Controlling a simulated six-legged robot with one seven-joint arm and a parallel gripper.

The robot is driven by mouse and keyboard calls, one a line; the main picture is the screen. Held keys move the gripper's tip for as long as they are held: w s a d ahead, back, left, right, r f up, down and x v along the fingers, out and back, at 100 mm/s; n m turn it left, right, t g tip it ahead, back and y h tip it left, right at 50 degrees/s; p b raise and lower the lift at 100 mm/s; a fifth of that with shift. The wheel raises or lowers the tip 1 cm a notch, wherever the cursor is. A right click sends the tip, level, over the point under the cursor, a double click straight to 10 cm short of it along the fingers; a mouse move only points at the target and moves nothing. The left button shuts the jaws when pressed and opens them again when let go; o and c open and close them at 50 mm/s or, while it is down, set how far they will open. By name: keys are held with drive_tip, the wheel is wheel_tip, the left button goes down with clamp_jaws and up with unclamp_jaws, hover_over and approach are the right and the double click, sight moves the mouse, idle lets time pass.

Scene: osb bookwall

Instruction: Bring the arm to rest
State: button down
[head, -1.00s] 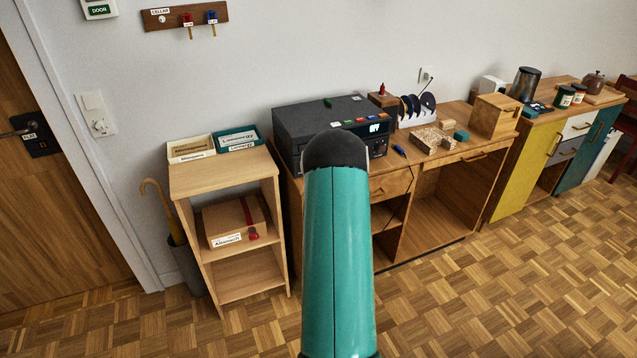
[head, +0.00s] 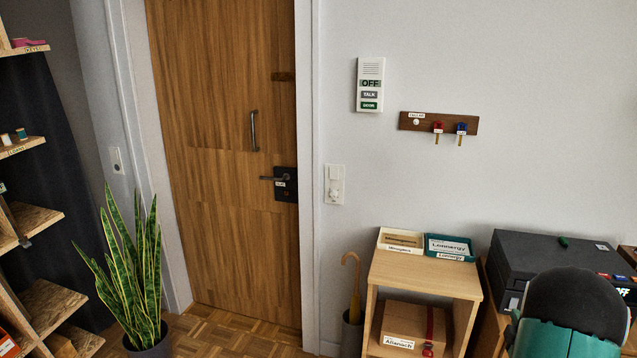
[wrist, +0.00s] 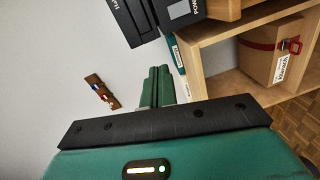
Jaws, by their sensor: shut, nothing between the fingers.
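My gripper (wrist: 157,88) shows in the wrist view as two green fingers pressed together, with nothing between them. It is in the air before the white wall, beside a small wooden shelf (wrist: 198,77). In the head view my teal and black arm is at the bottom right, in front of the dark printer-like box. My gripper is not visible in the head view.
The shelf (head: 376,305) holds two letter trays and a parcel (head: 404,343). A key board (head: 412,127) hangs on the wall. A closed wooden door (head: 225,170), a potted plant (head: 130,265) and an open shelf unit (head: 28,222) stand left. The dark box (head: 520,252) is at right.

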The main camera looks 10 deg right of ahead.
drive_tip(key=w+a+r+m+g+y, duration=0.15)
drive_tip(key=w+a+r+m, duration=0.3)
drive_tip(key=a+r, duration=0.65)
drive_tip(key=s+a+r+m+g+y, duration=0.1)
drive_tip(key=a+r, duration=0.2)
drive_tip(key=a, duration=0.5)
drive_tip(key=s+a+r+m+g+y, duration=0.1)
drive_tip(key=a+r, duration=0.1)
drive_tip(key=a, duration=0.6)
drive_tip(key=s+a+r+m+g+y, duration=0.1)
drive_tip(key=s+a+m+g+y, duration=0.2)
drive_tip(key=s+a, duration=1.8)
drive_tip(key=shift+s+a+r+m+g+y, duration=0.25)
drive_tip(key=shift+a+r+m+g+y, duration=0.15)
drive_tip(key=shift+a+g+y, duration=0.75)
drive_tip(key=shift+d, duration=0.2)
